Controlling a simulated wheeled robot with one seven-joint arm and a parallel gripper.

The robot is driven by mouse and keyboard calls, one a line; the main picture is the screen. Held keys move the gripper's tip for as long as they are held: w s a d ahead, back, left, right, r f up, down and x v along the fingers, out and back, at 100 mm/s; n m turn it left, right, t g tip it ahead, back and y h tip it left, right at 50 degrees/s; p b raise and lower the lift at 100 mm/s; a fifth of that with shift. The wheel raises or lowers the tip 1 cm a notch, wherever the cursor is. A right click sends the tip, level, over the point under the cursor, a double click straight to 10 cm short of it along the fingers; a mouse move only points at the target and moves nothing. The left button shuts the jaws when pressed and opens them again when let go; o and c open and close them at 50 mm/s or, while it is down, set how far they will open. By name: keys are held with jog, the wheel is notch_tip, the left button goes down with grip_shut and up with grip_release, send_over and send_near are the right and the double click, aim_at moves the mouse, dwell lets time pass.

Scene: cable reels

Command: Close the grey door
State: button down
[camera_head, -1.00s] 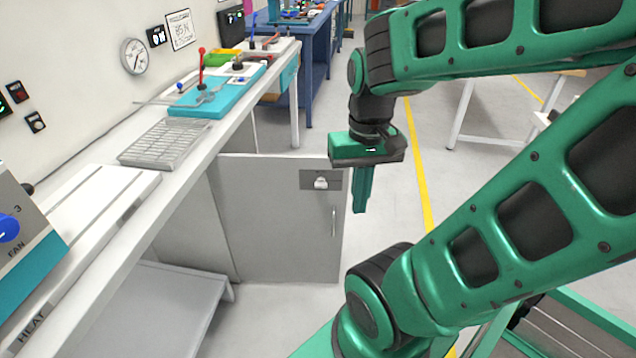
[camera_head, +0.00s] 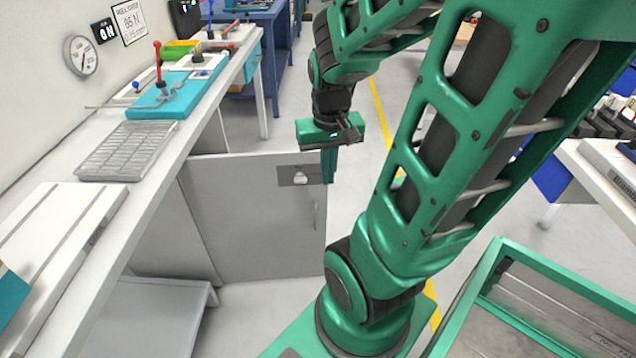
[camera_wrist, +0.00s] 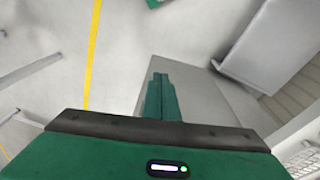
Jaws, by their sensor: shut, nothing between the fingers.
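The grey door (camera_head: 245,225) stands open in the head view, swung out from the cabinet under the workbench at left. Its face shows a latch plate (camera_head: 299,175) near the top and a slim handle (camera_head: 314,214) near the free right edge. My gripper (camera_head: 328,181) is shut and empty, pointing down in front of the door's upper free corner. I cannot tell whether it touches the door. In the wrist view the closed fingers (camera_wrist: 160,78) show with the grey door panel (camera_wrist: 205,95) beside and behind them.
The white workbench (camera_head: 60,150) runs along the left wall with a wire rack (camera_head: 125,150) and a teal fixture (camera_head: 178,97) on it. A low grey shelf (camera_head: 150,315) sits below. Open floor lies right of the door, with a yellow line (camera_head: 377,105).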

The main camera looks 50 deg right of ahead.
aim_at(319, 181)
jog(key=w+d+f, duration=0.4)
jog(key=w+f, duration=0.1)
jog(key=f, duration=0.2)
jog(key=w+d+f+m+t+h, duration=0.1)
jog(key=w+d+f, duration=0.4)
jog(key=f, duration=0.3)
jog(key=w+d+f+t, duration=0.1)
jog(key=w+d+f, duration=0.4)
jog(key=f, duration=0.2)
jog(key=shift+d+f+m+h, duration=0.2)
jog(key=shift+m+h, duration=0.1)
jog(key=shift+h, duration=0.1)
jog(key=shift+w+d, duration=0.35)
jog(key=shift+w, duration=0.1)
